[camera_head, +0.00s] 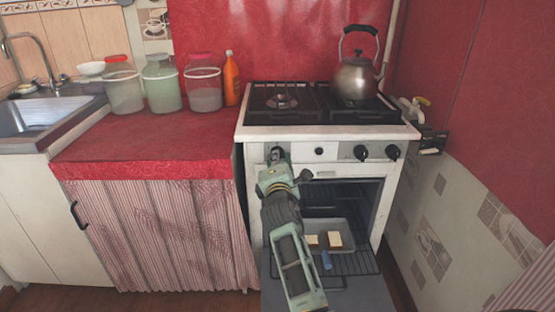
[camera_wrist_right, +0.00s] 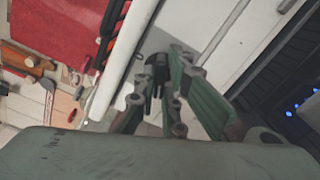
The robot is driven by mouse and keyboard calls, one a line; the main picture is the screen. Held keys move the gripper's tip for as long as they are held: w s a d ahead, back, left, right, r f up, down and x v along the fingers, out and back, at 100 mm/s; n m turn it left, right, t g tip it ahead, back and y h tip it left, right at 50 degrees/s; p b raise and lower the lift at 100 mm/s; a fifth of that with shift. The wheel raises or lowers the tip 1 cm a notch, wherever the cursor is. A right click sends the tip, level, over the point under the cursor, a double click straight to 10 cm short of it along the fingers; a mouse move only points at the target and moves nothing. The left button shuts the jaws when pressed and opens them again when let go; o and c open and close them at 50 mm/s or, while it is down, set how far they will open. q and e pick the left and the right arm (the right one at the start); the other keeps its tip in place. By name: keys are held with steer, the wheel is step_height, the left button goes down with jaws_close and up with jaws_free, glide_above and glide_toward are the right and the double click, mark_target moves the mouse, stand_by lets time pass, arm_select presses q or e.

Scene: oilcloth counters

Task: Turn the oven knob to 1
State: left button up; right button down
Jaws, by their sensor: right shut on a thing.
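The white stove (camera_head: 330,132) has a row of dark knobs along its front panel. My right gripper (camera_head: 277,160) is at the leftmost knob (camera_head: 277,153), and its fingers cover most of it. In the right wrist view, the two green fingers (camera_wrist_right: 162,88) are closed around a black knob (camera_wrist_right: 157,64) on the white panel. The knob's markings cannot be read. Two more black knobs, one at centre right (camera_head: 361,152) and one at the far right (camera_head: 392,152), are clear of the gripper. My left gripper is not in view.
The oven door (camera_head: 345,292) hangs open below my right arm. A tray (camera_head: 343,228) with bread pieces is inside. A kettle (camera_head: 357,78) stands on the hob. Several jars and an orange bottle (camera_head: 231,80) stand on the red counter (camera_head: 150,140) at left.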

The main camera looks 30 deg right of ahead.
arm_select(q)
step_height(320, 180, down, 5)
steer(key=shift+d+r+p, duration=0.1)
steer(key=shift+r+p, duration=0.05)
steer(key=shift+p, duration=0.4)
arm_select(e)
steer(key=m, duration=1)
steer(key=shift+f, duration=0.1)
steer(key=shift+m, duration=0.3)
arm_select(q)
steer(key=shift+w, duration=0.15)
arm_select(e)
steer(key=c, duration=1.8)
jaws_free()
steer(key=shift+c, duration=0.2)
step_height(320, 180, up, 10)
steer(key=shift+a, duration=0.15)
